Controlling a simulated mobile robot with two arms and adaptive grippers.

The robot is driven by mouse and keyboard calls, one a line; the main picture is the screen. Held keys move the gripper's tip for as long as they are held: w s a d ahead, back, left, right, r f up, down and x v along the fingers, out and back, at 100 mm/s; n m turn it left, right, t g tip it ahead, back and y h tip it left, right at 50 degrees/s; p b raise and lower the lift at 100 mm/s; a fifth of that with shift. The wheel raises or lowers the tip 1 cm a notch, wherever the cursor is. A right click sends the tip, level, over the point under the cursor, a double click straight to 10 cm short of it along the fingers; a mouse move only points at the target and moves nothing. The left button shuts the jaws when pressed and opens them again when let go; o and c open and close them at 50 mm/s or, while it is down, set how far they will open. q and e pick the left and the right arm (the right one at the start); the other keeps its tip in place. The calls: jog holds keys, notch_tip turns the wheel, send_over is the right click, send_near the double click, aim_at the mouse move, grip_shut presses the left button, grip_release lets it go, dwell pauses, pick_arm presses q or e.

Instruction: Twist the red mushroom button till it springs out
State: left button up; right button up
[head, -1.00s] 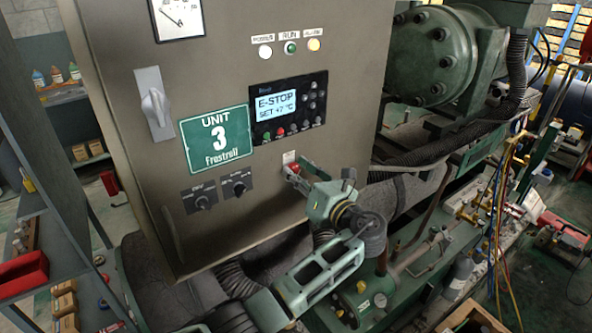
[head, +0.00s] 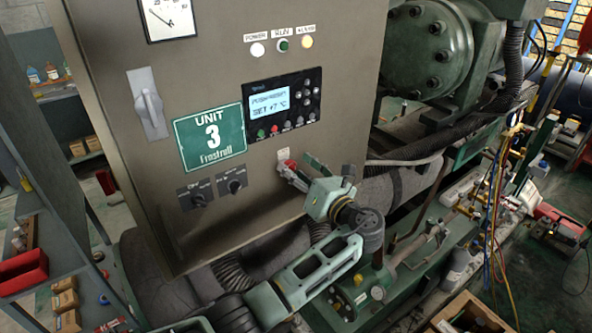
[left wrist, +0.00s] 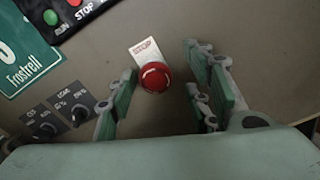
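The red mushroom button (left wrist: 154,77) sits on the grey-brown panel below a small white label marked STOP (left wrist: 145,50). In the head view a bit of the red button (head: 291,164) shows beside my gripper fingers. My left gripper (head: 299,168) reaches the panel from the lower right. In the left wrist view the left gripper (left wrist: 162,98) is open, with one green-padded finger on each side of the button. Gaps show between the button and both fingers, with the left finger nearer. My right gripper is in no view.
The cabinet display (head: 282,103) is lit and shows two lines, the lower reading SET +7 °C. Two dark rotary switches (head: 234,185) sit left of the button. A green Unit 3 sign (head: 210,137) is above them. Pipes and a compressor (head: 432,50) stand to the right.

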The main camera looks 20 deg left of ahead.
pick_arm(q)
jog(key=shift+s+a, duration=0.2)
jog(key=shift+s+d+p, duration=0.4)
jog(key=shift+d, duration=0.05)
jog(key=v, duration=0.7)
jog(key=shift+s+d, duration=0.2)
jog(key=shift+d, duration=0.1)
